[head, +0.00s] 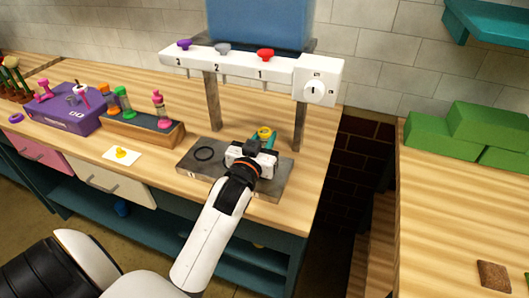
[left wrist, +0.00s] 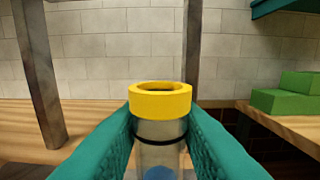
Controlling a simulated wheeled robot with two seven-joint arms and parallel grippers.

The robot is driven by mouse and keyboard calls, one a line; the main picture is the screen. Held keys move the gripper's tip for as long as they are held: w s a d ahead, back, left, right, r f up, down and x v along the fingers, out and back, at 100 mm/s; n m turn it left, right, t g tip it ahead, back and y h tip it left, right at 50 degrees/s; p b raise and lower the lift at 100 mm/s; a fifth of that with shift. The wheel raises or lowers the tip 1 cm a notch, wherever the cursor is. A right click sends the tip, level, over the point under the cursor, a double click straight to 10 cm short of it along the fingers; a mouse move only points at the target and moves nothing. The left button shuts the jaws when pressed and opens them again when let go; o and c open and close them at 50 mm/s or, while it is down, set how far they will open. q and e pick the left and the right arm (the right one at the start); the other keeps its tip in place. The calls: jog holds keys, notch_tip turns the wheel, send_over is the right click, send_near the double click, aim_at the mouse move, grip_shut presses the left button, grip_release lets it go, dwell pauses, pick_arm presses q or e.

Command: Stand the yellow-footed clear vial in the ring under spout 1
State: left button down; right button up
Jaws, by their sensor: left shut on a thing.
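My left gripper (head: 262,143) is over the dark metal plate (head: 192,168) beneath the spout bar. Its teal fingers are shut on the clear vial (left wrist: 160,158), one finger on each side, in the left wrist view. The vial looks upright, with its yellow ring-shaped end (left wrist: 160,100) at the top; this yellow end also shows in the head view (head: 264,131). Something blue shows low in the clear part. The vial's lower end is hidden. A black ring (head: 204,153) lies on the plate left of my gripper. My wrist hides the plate around spout 1. My right gripper is not in view.
The white spout bar (head: 222,63) carries purple, grey and red knobs and stands on two metal posts (head: 299,122). A wooden rack (head: 140,129) with colored vials, a purple box (head: 70,112) and a white card (head: 121,156) are to the left. Green blocks (head: 440,135) are at right.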

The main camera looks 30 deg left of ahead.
pick_arm(q)
jog(key=shift+f, duration=1.85)
jog(key=shift+f, duration=0.15)
jog(key=c, duration=1.3)
grip_release()
jog(key=shift+o, duration=0.9)
jog(key=shift+s+d, duration=0.1)
jog(key=shift+s, duration=0.05)
jog(key=b+v, duration=0.2)
jog(key=v, duration=0.9)
jog(key=shift+s, duration=0.4)
